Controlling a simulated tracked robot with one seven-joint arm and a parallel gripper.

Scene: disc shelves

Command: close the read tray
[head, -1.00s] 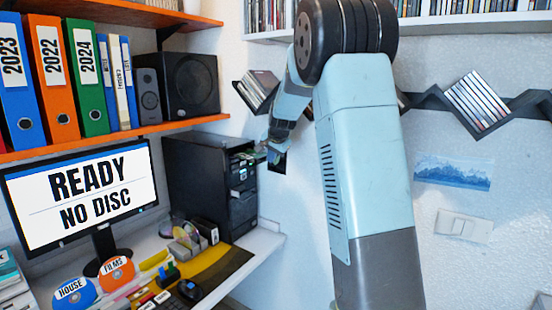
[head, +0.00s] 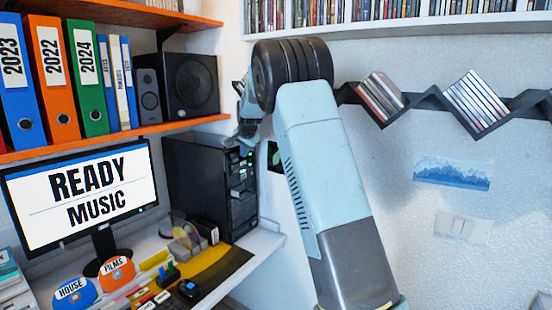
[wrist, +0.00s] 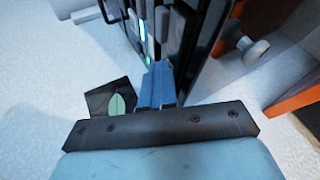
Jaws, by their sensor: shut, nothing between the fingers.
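The black computer tower (head: 198,185) stands on the desk, its narrow front with the drives facing right; green lights show near the top. The monitor (head: 82,197) reads "READY MUSIC". My gripper (head: 246,150) is at the upper front of the tower. In the wrist view my gripper (wrist: 158,66) has its blue fingers together and empty, close in front of the drive panel (wrist: 148,28) with its lit spots. I cannot tell whether the fingertips touch the panel.
An orange shelf (head: 130,138) with binders and a speaker (head: 190,86) hangs above the tower. Disc holders (head: 185,242) and a mouse (head: 188,289) are on the desk. A zigzag wall rack (head: 425,98) holds cases at the right.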

